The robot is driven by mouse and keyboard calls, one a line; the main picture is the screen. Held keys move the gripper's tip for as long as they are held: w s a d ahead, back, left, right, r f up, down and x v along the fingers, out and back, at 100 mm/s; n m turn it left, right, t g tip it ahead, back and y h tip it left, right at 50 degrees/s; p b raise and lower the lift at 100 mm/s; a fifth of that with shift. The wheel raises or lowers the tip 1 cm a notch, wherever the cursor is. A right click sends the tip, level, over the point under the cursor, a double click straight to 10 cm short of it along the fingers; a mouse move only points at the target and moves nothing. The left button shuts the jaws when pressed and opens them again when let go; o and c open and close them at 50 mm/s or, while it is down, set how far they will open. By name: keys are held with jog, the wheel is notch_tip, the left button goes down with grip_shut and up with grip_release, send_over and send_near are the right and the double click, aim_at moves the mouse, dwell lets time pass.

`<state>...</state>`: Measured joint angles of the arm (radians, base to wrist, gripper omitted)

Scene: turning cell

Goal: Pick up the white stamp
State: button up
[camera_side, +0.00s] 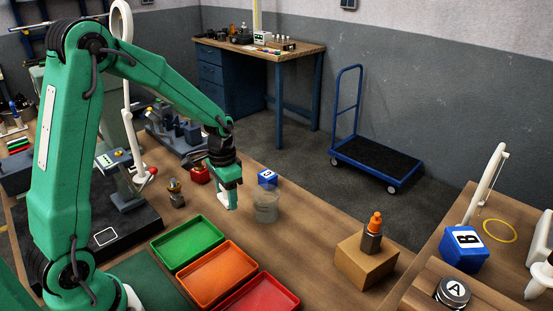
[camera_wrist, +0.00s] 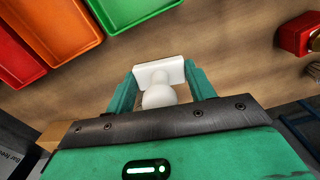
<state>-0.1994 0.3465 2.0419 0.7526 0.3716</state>
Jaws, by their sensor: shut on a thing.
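The white stamp (camera_wrist: 159,72) is between the two green fingers of my gripper (camera_wrist: 161,88) in the wrist view. It has a flat rectangular base and a round knob, and the base points away from the wrist. My gripper is shut on it. In the side view my gripper (camera_side: 226,184) points down over the wooden bench, left of a clear cup. A white part of the stamp (camera_side: 232,202) shows under the fingers there. I cannot tell for sure whether its base is clear of the bench top.
A clear cup (camera_side: 266,207) stands close right of my gripper, with a blue block (camera_side: 267,177) behind it. Green (camera_side: 188,241), orange (camera_side: 217,275) and red (camera_side: 262,297) trays lie in front. Bench between cup and box is clear.

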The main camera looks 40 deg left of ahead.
jog(key=s+d+r, duration=0.1)
jog(key=d+r, duration=0.3)
jog(key=d, duration=0.2)
jog(key=shift+s+d, duration=0.35)
jog(key=shift+d, duration=0.05)
jog(key=shift+w, duration=0.1)
